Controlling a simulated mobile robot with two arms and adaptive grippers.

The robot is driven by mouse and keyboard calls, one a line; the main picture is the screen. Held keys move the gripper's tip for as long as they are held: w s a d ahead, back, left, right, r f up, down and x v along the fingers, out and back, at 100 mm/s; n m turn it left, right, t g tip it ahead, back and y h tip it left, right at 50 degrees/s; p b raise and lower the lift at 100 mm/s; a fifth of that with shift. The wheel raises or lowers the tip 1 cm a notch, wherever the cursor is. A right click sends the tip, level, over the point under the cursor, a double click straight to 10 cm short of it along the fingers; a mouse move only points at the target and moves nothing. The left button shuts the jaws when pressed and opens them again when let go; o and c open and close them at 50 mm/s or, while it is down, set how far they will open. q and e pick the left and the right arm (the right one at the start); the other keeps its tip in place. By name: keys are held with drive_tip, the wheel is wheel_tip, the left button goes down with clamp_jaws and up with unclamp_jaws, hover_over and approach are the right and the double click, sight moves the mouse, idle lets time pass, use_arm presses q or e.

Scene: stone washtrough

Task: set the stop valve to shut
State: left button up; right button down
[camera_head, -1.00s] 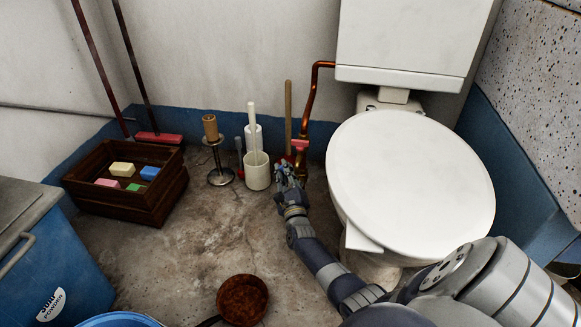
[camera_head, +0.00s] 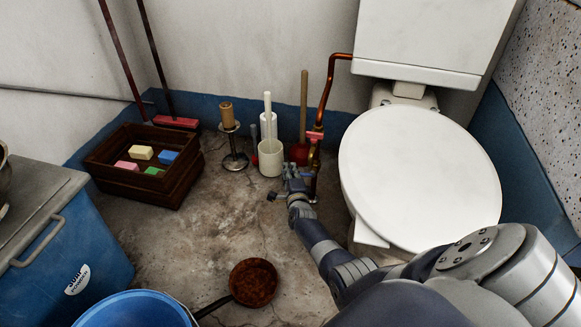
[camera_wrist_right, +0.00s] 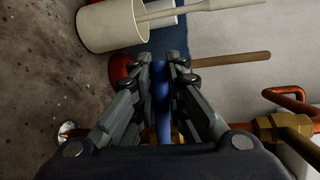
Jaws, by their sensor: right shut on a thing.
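The stop valve sits on the copper pipe left of the toilet. In the right wrist view its brass body (camera_wrist_right: 270,128) shows at the right. A blue bar (camera_wrist_right: 162,95), which looks like the valve's lever, lies between the fingers; its joint to the valve is hidden. My right gripper (camera_head: 293,172) is down by the pipe, left of the toilet bowl. It also shows in the right wrist view (camera_wrist_right: 162,70), its fingers shut on the blue bar. In the head view the gripper hides much of the valve. My left gripper is not in view.
The toilet (camera_head: 425,180) stands close on the right of my arm. A white brush holder (camera_head: 270,157) and a red plunger (camera_head: 299,153) are just behind the gripper. A brown pan (camera_head: 254,282) and blue tub (camera_head: 135,312) are in front. The middle floor is clear.

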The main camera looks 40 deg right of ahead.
drive_tip(key=shift+f+n+g, duration=0.3)
drive_tip(key=shift+f+n, duration=0.05)
drive_tip(key=shift+n, duration=0.05)
drive_tip(key=c, duration=1.6)
unclamp_jaws()
drive_tip(key=shift+s+a, duration=0.1)
drive_tip(key=v, duration=1.1)
drive_tip(key=shift+s, duration=0.35)
drive_tip(key=shift+a+r, duration=0.15)
